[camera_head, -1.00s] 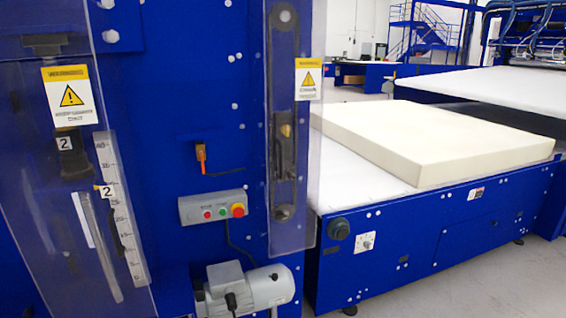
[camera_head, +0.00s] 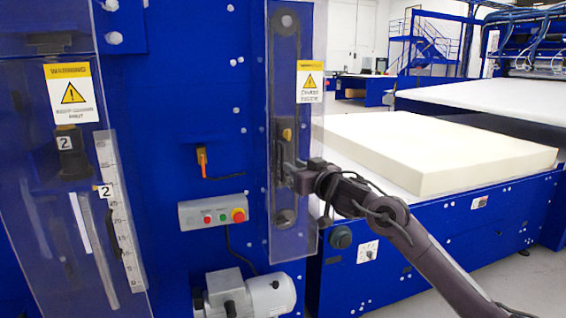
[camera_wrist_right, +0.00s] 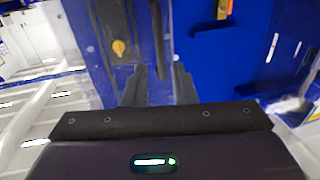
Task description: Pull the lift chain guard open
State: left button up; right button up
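The lift chain guard (camera_head: 310,140) is a tall clear panel with a yellow and white warning label, over a dark chain slot on the blue machine's right side. It hangs closed over the slot. My right gripper (camera_head: 287,176) is at the guard's middle height, in front of the slot. In the right wrist view its two dark fingers (camera_wrist_right: 160,88) are apart, with a dark upright bar (camera_wrist_right: 158,35) just beyond the gap. I cannot tell whether they touch it. My left gripper is not in view.
A control box (camera_head: 212,212) with buttons and a red knob is left of the guard. A grey motor (camera_head: 255,298) sits below. A foam block (camera_head: 440,155) lies on the conveyor table (camera_head: 350,180) at right. Another clear panel with a label (camera_head: 72,92) stands at far left.

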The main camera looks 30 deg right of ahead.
aim_at(283, 179)
jog(key=w+p, duration=0.2)
jog(key=w, duration=0.5)
jog(key=shift+d+f, duration=0.1)
jog(key=shift+d, duration=0.05)
jog(key=shift+c, duration=0.2)
grip_shut()
